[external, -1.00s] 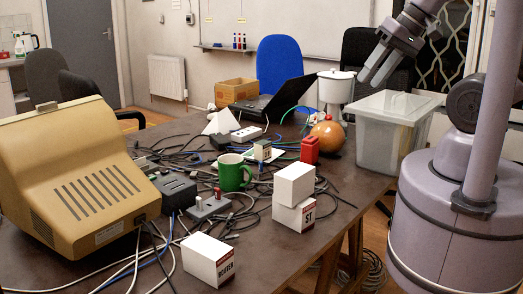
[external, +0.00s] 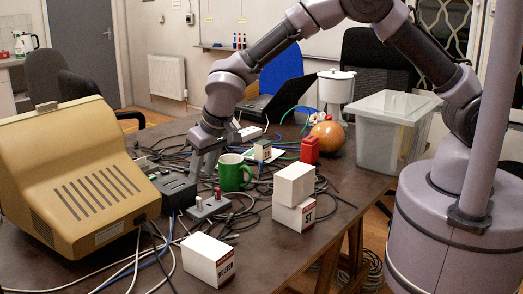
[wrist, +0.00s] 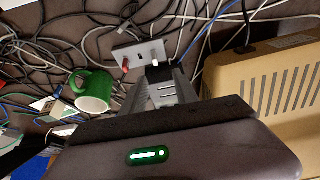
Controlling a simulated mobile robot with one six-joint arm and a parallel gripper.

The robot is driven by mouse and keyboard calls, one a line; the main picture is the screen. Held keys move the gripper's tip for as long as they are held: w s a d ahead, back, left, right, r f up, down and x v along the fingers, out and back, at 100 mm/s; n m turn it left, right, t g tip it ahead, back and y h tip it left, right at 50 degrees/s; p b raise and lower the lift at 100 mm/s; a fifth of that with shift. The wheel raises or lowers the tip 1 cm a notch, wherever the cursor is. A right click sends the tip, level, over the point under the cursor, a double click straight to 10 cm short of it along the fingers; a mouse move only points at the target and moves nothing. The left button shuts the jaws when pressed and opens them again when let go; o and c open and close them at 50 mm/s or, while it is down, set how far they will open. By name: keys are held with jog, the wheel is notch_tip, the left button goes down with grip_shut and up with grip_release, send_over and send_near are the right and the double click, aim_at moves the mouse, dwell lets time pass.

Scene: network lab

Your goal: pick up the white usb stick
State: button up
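A small white stick (external: 199,202), which I take for the white usb stick, stands upright in a grey hub (external: 212,209) on the table. A red stick (external: 217,192) stands in the same hub. My gripper (external: 204,174) points down behind the hub, beside the dark box (external: 177,190). Its two fingers are apart, and I see nothing held between them.
A green mug (external: 233,173) stands right of my gripper. The tan monitor (external: 75,180) is at the left. Cables lie all around the hub. White boxes (external: 209,261) stand at the front and right. Bare table (external: 255,250) shows between them.

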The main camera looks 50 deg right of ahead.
aim_at(199, 197)
jog(key=b+x, duration=0.1)
jog(key=x, duration=0.4)
jog(key=shift+f, duration=0.15)
jog(key=b+x, duration=0.2)
jog(key=x, duration=0.1)
jog(key=d+b+x, duration=0.1)
jog(key=x, duration=0.1)
jog(key=shift+s+f, duration=0.2)
jog(key=shift+w+a+f, duration=0.1)
jog(key=shift+w+f, duration=0.05)
jog(key=shift+r, duration=0.25)
jog(key=shift+c, duration=0.7)
grip_shut()
